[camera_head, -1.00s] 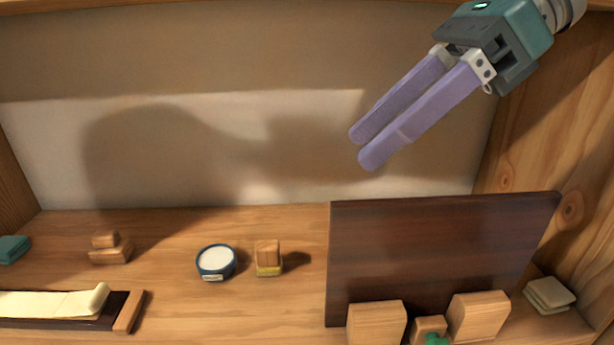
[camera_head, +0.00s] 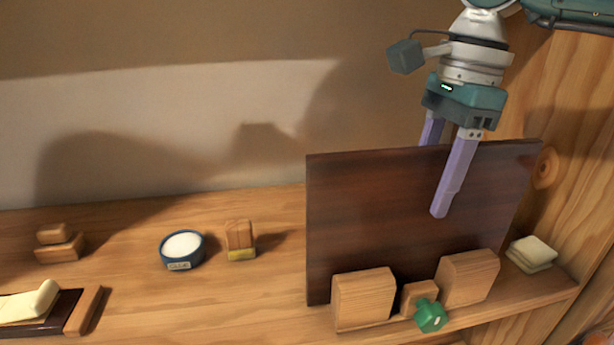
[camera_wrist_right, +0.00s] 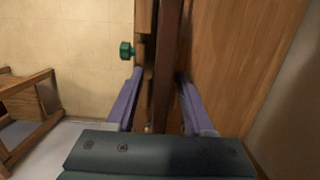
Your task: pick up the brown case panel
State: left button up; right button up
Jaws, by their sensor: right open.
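The brown case panel (camera_head: 370,215) stands upright behind wooden blocks on the shelf at the right of the head view. It shows edge-on in the right wrist view (camera_wrist_right: 166,60). My right gripper (camera_head: 440,170) points down over the panel's top edge, right of its middle. It is open and straddles the panel, with one finger in front and the other passing behind it. The rear fingertip is hidden in the head view. In the right wrist view the panel lies between the two fingers, and I cannot tell whether either touches it. My left gripper is not in view.
Two wooden blocks (camera_head: 363,299) (camera_head: 468,279) and a green knob (camera_head: 430,315) on a smaller block sit before the panel. Pale pads (camera_head: 531,253) lie right. A blue tub (camera_head: 183,250) and a small wooden block (camera_head: 240,240) stand left. A wooden side wall (camera_head: 570,130) is close right.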

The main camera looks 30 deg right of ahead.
jog(key=shift+f, duration=0.6)
grip_shut()
jog(key=shift+r, duration=0.1)
dwell(0.9)
